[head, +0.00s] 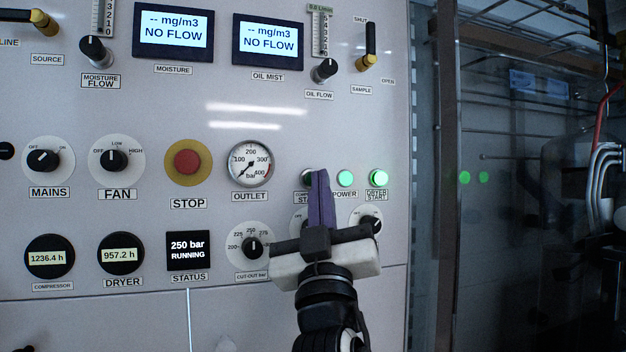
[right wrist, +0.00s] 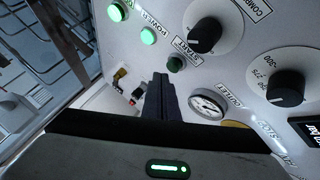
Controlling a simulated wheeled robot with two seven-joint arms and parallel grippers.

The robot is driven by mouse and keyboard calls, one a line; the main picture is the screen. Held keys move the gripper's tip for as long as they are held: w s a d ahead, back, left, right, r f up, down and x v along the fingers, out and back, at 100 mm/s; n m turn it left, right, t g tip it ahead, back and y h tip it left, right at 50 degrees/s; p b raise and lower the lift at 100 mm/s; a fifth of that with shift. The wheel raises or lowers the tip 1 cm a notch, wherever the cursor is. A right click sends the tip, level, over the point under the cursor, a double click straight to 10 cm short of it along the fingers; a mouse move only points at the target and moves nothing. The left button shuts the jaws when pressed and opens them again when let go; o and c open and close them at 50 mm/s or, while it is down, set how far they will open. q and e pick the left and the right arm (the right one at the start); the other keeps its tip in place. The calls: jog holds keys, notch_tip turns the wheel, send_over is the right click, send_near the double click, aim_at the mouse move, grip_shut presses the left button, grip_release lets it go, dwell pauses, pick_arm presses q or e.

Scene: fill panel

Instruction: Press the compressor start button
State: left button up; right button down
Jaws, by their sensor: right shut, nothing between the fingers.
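The compressor start button (head: 307,177) is on the panel, left of the lit green lights, mostly hidden behind my fingers in the head view. Its label is partly covered. In the right wrist view it is a small dark green round button (right wrist: 175,64), unlit, just beyond my fingertips. My right gripper (head: 318,174) is shut and empty, its purple fingers pointing up at the panel. The fingers also show dark in the right wrist view (right wrist: 160,78). I cannot tell whether the tips touch the button. My left gripper is not in view.
Lit green power (head: 345,178) and dryer start (head: 379,177) lights sit to the right. The outlet gauge (head: 249,164) and red stop button (head: 188,162) are to the left. The status display (head: 188,251) reads 250 bar RUNNING. A cut-out knob (head: 253,246) is below left.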

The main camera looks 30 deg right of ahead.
dwell(0.7)
jog(key=shift+w+d+b, duration=0.1)
jog(key=shift+w+b, duration=0.2)
jog(key=shift+w, duration=0.15)
jog(key=shift+w+d, duration=0.1)
jog(key=shift+w, duration=0.35)
dwell(0.6)
jog(key=shift+s, duration=0.1)
jog(key=shift+s+a, duration=0.2)
jog(key=shift+s, duration=0.6)
jog(key=shift+s, duration=0.1)
jog(key=s, duration=0.2)
jog(key=s+a, duration=0.1)
jog(key=s, duration=0.1)
jog(key=shift+s+a+p, duration=0.1)
jog(key=shift+s+p, duration=0.2)
jog(key=shift+p, duration=0.05)
jog(key=shift+f, duration=0.1)
dwell(0.6)
